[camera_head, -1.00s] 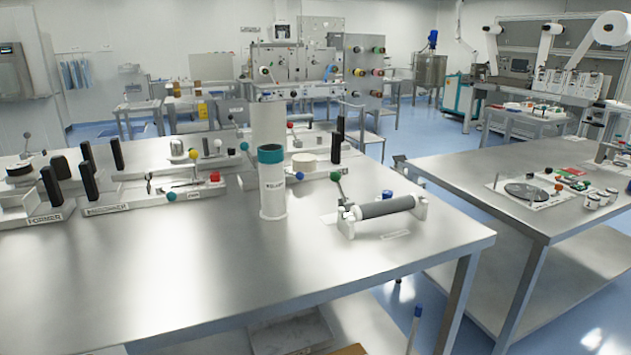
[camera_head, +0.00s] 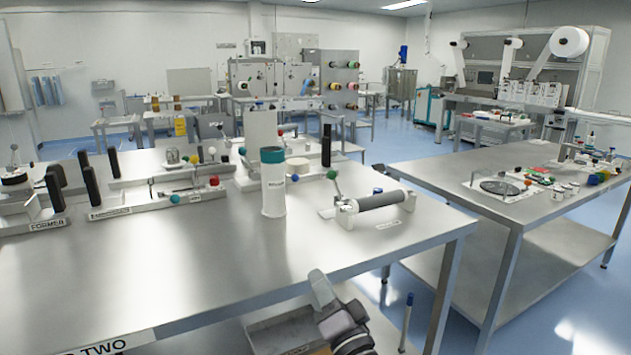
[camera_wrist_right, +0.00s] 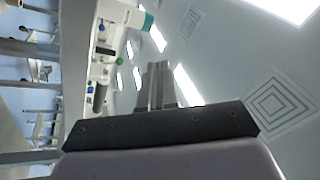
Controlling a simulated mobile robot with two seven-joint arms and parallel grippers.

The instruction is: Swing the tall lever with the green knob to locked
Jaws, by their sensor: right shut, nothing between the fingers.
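A lever with a green knob (camera_head: 332,174) stands on the left white bracket of a grey roller fixture (camera_head: 380,200), near the right end of the steel table. Its grey shaft tilts a little, knob up and to the left. No locked mark is readable. My right gripper (camera_head: 318,278) is low at the table's front edge, in front of the fixture and well apart from it. In the right wrist view its fingers (camera_wrist_right: 157,85) are shut and empty. The grey roller (camera_wrist_right: 98,98) also shows there, to the left of the fingers. My left gripper is not in view.
A white canister with a teal lid (camera_head: 273,185) stands left of the lever, close to it. Several labelled fixtures with black handles and coloured knobs fill the table's back left. The table front (camera_head: 190,270) is clear. A second steel table (camera_head: 480,205) stands at the right.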

